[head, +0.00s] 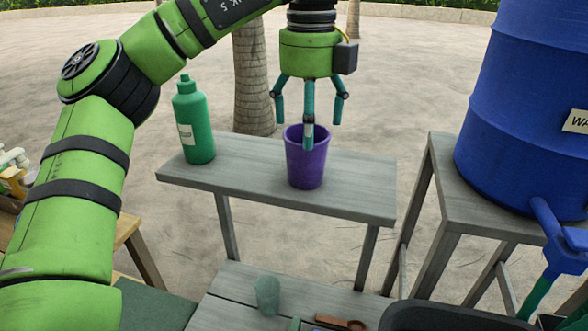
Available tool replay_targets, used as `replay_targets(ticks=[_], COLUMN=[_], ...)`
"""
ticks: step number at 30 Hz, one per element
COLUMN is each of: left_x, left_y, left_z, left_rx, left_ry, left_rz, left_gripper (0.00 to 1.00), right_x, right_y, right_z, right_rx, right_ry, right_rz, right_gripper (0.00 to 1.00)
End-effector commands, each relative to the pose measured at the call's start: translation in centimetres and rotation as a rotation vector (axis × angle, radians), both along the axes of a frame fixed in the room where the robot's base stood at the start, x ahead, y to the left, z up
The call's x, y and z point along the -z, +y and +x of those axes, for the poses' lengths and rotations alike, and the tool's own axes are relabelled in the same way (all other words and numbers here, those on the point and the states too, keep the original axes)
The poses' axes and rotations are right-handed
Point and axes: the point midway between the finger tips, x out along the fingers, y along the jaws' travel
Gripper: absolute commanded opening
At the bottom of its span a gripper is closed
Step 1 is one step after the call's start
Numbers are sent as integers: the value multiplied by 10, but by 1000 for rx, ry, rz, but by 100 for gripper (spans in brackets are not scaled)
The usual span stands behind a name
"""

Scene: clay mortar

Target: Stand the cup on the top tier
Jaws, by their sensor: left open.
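A purple cup (306,165) stands upright on the upper grey wooden tier (245,175), right of its middle. My left gripper (309,122) hangs straight down over the cup, with its three teal fingers spread open. One fingertip overlaps the cup's near rim in the picture; I cannot tell whether it touches. Nothing is visible held in the fingers. My right gripper is not in view.
A green bottle (194,125) stands at the tier's left. A lower tier (235,290) holds a small pale green vessel (267,295) and a brown-handled tool (340,323). A blue barrel (510,110) with a tap stands at right. The upper tier's right end is clear.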

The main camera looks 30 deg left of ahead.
Motion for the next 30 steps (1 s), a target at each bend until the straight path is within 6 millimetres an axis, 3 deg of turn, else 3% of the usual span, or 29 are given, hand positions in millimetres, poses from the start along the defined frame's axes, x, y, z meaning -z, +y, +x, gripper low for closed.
replay_targets(ticks=[11,18,26,27,30], left_x=[36,65,71,71,71], left_y=[0,1,1,1,1], left_z=[-1,-2,-2,-2,-2], left_rx=[-27,-28,-28,-28,-27], left_ry=[4,1,-1,-1,-1], left_rz=[0,1,-1,-1,-1], left_gripper=[89,89,89,85,45], right_x=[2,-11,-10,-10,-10], right_y=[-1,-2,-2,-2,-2], right_z=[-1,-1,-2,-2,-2], right_rx=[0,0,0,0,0], right_ry=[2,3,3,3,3], right_rz=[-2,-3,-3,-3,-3], right_gripper=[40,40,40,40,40])
